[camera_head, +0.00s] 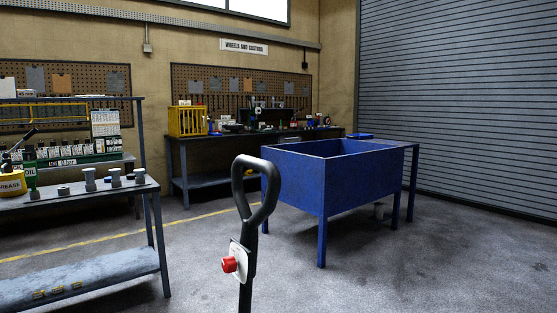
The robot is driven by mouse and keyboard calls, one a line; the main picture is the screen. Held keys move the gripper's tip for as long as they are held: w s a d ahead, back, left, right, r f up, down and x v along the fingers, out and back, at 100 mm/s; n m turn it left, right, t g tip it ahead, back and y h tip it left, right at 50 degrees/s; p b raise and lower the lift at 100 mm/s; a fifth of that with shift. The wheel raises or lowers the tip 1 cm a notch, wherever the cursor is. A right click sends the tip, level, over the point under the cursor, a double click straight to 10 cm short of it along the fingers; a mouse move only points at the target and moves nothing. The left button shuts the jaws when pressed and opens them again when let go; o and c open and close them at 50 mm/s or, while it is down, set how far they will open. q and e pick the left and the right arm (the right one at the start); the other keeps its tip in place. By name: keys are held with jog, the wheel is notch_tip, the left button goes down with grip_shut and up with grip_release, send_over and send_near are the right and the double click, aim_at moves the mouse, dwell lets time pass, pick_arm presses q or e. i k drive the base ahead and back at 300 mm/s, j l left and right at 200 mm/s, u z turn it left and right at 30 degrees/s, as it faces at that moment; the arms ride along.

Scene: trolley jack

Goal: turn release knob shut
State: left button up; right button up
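A red release knob (229,264) sits on a pale plate (239,257) fixed to a black upright handle (246,280) in the lower middle of the head view. The handle ends at the top in a black loop grip (258,185). The lower part of the handle and the jack's body are below the picture's edge. I cannot tell from here how far the knob is turned. Neither of my grippers shows in the head view.
A blue open-topped tub on legs (330,186) stands behind the handle to the right. A grey shelf bench (80,199) with several parts is at the left. A workbench (185,140) lines the back wall. Floor is clear at the front right.

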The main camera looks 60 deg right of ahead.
aim_at(229, 263)
jog(key=z, duration=1.75)
